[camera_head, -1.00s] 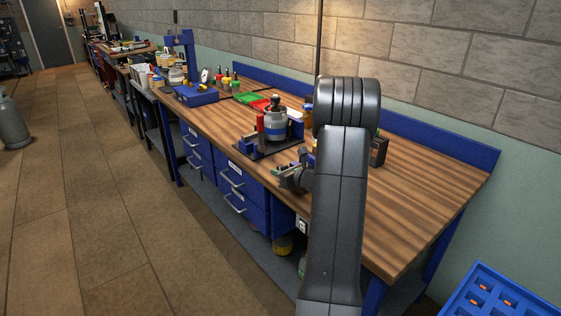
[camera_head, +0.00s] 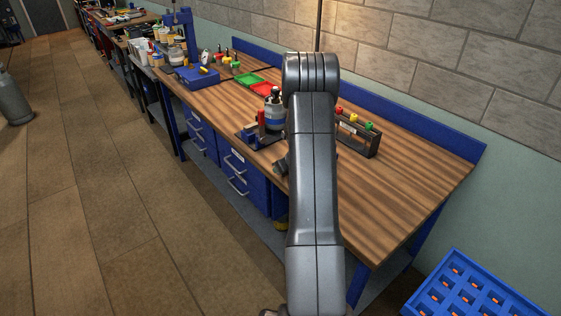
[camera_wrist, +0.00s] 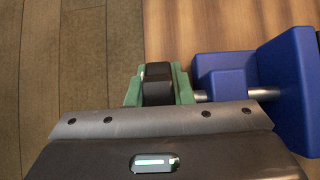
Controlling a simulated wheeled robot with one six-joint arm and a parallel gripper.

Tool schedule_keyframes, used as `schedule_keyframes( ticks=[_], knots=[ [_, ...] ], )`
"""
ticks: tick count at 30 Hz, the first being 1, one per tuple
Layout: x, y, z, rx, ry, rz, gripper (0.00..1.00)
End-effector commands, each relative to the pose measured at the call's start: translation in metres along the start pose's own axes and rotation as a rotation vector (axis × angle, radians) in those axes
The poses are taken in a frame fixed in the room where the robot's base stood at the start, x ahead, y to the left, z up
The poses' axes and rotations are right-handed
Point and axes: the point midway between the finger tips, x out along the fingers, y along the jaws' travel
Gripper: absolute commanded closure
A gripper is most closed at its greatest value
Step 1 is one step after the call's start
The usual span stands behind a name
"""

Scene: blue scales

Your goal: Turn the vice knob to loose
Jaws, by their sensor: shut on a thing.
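The blue vice (camera_wrist: 225,80) is at the right in the wrist view, at the bench edge, with a bare metal rod (camera_wrist: 235,95) reaching left. The black knob (camera_wrist: 156,92) is at the rod's left end. My gripper (camera_wrist: 157,84) has green fingers on both sides of the knob and is shut on it. The knob and most of my gripper are hidden behind my arm there.
A blue crate (camera_head: 485,290) is at the lower right. The bench's right end is clear.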

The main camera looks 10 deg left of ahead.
Motion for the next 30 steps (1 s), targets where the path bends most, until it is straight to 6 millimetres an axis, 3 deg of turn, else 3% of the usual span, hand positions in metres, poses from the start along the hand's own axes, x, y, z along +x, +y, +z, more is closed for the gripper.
schedule_keyframes(
  ticks=[13,29,30],
  knots=[
    [0.0011,-0.0002,-0.0023,-0.002,0.128,-0.001,1.0],
    [0.0009,-0.0003,-0.003,0.0,0.143,0.0,1.0],
    [0.0009,-0.0003,-0.003,0.0,0.143,0.0,0.76]
  ],
)
